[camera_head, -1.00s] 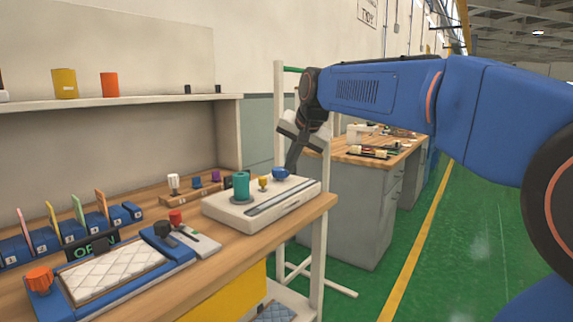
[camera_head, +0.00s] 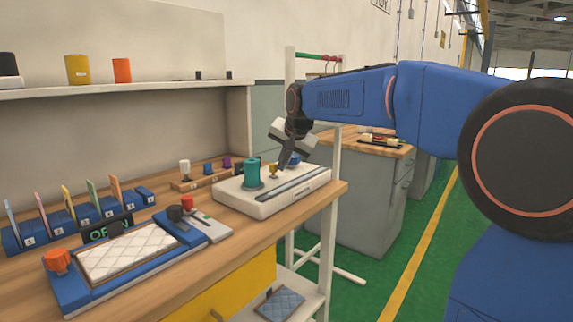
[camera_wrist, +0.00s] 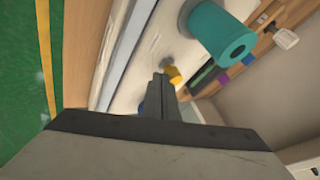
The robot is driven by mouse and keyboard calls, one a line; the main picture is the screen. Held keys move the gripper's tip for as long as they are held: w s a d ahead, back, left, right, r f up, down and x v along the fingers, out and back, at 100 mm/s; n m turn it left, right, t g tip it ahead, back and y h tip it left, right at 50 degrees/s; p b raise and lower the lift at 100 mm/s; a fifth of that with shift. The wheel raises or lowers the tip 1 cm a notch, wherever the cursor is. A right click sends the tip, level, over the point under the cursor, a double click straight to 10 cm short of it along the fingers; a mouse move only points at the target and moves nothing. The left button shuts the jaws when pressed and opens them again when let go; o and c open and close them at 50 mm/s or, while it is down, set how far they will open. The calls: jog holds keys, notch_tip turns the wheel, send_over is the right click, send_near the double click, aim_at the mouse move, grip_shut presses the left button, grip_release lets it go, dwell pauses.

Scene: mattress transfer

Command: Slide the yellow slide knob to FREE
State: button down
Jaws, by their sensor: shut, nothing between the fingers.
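The yellow slide knob (camera_head: 273,171) stands on a white box (camera_head: 262,211) with a dark slot along its top. It also shows in the wrist view (camera_wrist: 173,74), just beyond my fingertips. My gripper (camera_head: 286,162) is shut and empty, pointing down over the box beside the yellow knob, on its right. In the wrist view the closed fingers (camera_wrist: 158,88) are close to the knob; I cannot tell whether they touch it. A teal cylinder (camera_head: 252,173) stands left of the yellow knob. A blue knob (camera_head: 294,159) is partly hidden behind my gripper. No FREE label is readable.
A blue fixture (camera_head: 70,293) with a quilted white pad (camera_head: 127,251) and an orange knob (camera_head: 57,262) lies at the front left. A wooden rack (camera_head: 183,185) with small pegs stands behind the box. A white post (camera_head: 330,230) rises near the bench's right end.

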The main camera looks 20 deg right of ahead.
jog(key=w+a, duration=0.1)
jog(key=w, duration=0.1)
jog(key=w+a, duration=0.2)
dwell(0.5)
jog(key=shift+d, duration=0.1)
